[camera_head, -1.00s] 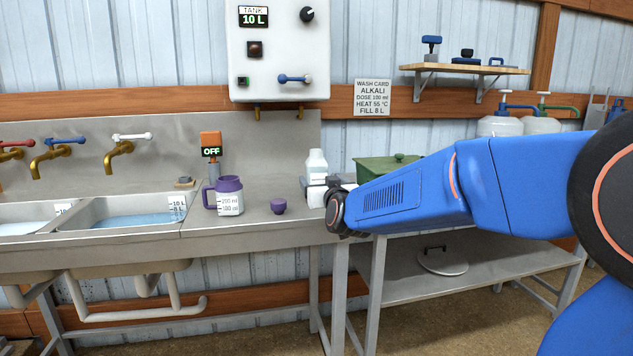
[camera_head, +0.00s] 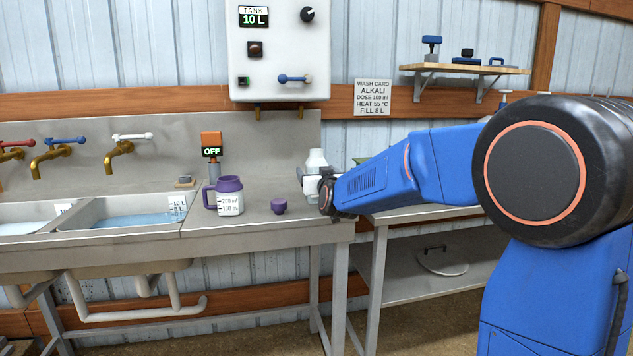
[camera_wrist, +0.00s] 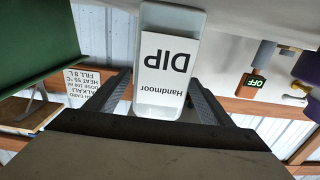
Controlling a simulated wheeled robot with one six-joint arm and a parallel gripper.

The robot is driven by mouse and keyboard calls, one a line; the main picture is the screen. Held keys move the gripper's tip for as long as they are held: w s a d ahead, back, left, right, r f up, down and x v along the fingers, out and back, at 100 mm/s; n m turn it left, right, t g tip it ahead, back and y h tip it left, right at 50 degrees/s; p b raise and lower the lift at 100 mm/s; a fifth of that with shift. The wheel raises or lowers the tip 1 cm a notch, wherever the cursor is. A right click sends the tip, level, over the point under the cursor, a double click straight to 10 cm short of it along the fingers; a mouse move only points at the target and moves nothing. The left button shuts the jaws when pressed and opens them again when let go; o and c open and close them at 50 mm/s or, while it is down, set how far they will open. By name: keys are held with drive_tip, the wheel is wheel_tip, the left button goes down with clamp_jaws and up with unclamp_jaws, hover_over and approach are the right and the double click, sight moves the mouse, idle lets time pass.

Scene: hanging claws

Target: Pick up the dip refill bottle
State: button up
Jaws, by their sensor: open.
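The dip refill bottle (camera_head: 315,162) is white and stands on the right end of the steel counter. In the wrist view the bottle (camera_wrist: 166,62) appears upside down, with a label reading "Handmoor DIP". My gripper (camera_head: 312,186) is at the bottle from the front right. In the wrist view its two fingers (camera_wrist: 164,96) lie on either side of the bottle's label, open, with the bottle between them. Whether either finger touches the bottle cannot be told.
A purple measuring jug (camera_head: 229,196) and a small purple cup (camera_head: 279,206) stand left of my gripper on the counter (camera_head: 255,230). A green container (camera_wrist: 38,40) is close beside the bottle in the wrist view. Sinks (camera_head: 130,212) are at the left.

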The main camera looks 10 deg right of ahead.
drive_tip(key=shift+c, duration=0.3)
drive_tip(key=c, duration=1.5)
drive_tip(key=shift+r, duration=0.25)
drive_tip(key=shift+r, duration=4.65)
drive_tip(key=shift+r, duration=0.15)
